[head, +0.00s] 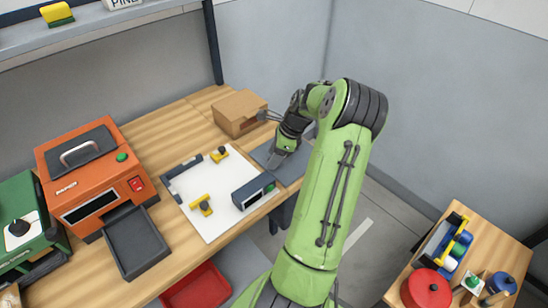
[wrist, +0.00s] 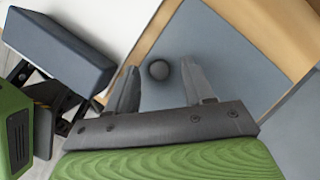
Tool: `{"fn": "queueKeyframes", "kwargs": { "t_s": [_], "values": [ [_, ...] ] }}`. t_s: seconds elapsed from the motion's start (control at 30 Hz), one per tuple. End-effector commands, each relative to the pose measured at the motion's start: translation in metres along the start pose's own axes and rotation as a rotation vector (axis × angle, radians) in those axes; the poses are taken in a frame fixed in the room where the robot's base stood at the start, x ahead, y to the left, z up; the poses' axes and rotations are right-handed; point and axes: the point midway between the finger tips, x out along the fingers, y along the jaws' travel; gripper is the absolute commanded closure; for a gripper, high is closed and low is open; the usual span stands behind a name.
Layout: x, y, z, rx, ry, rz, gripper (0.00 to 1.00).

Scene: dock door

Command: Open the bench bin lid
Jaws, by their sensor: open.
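The bench bin lid (head: 262,153) is a flat blue-grey panel at the right end of the wooden bench, and it looks shut. In the wrist view the lid (wrist: 228,62) fills the middle, with a small round dark knob (wrist: 159,69) on it. My gripper (head: 279,156) is over the lid. In the wrist view my gripper (wrist: 161,78) is open, its two fingers on either side of the knob and apart from it. I cannot tell how high the fingertips are above the lid. In the head view my gripper and arm hide the knob and part of the lid.
A dark box-shaped device (head: 252,193) stands left of the lid, close to my gripper. A white board (head: 218,222) with yellow clamps lies beside it. A cardboard box (head: 238,113) is behind. An orange machine (head: 85,165) stands left. A cart (head: 505,255) stands right.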

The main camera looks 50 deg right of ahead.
Motion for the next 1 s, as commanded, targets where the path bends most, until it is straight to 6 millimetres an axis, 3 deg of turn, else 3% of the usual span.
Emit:
{"fn": "queueKeyframes", "kwargs": {
  "t_s": [0.27,0.6,1.0],
  "values": [
    [0.0024,-0.0001,0.0003,-0.001,0.001,-0.001,0.48],
    [0.0021,-0.0001,0.0003,-0.001,0.001,-0.001,1.0],
    [-0.0006,0.005,0.0047,0.003,-0.01,0.011,1.0]
  ]
}}
